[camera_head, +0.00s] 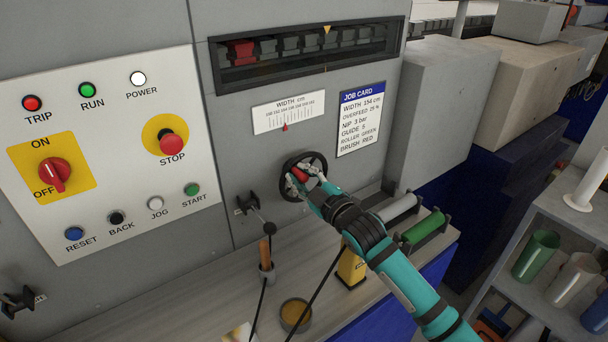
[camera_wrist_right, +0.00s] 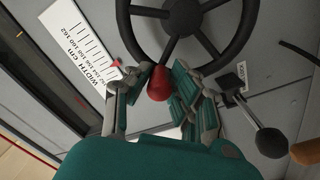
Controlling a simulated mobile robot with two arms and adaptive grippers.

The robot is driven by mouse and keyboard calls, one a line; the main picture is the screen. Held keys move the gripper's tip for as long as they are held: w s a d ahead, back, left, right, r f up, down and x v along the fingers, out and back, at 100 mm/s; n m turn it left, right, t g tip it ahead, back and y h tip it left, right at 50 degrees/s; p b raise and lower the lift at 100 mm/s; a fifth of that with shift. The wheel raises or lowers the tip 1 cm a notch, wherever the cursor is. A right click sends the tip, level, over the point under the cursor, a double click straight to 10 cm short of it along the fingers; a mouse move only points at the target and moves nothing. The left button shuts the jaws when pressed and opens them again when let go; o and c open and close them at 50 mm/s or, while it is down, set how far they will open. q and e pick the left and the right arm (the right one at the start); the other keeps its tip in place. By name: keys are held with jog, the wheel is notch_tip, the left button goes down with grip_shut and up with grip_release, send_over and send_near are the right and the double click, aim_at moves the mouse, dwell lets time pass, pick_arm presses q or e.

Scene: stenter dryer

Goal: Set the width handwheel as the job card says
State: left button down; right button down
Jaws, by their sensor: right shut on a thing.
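The black spoked handwheel (camera_head: 285,188) is on the grey panel, below the width scale (camera_head: 289,110). Its red knob (camera_head: 299,174) is between the fingers of my right gripper (camera_head: 303,181), which is shut on it. In the right wrist view the knob (camera_wrist_right: 158,84) shows between the fingertips (camera_wrist_right: 155,86), with the wheel rim (camera_wrist_right: 247,38) beyond. A red pointer (camera_head: 284,127) stands under the scale, left of its middle; the small numbers are too fine to read surely. The job card (camera_head: 360,120) reads WIDTH 154 cm. My left gripper is out of view.
A small black lever (camera_head: 254,208) is left of the wheel. A wooden-handled tool in a holder (camera_head: 266,272), a round tin (camera_head: 295,315), a yellow object (camera_head: 351,266) and grey and green rollers (camera_head: 424,229) are on the bench below. The control panel (camera_head: 110,150) is at left.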

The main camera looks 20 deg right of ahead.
jog(key=shift+f, duration=0.1)
dwell(0.3)
jog(key=c, duration=1.1)
grip_release()
jog(key=v, duration=1.2)
jog(key=shift+s+a, duration=0.1)
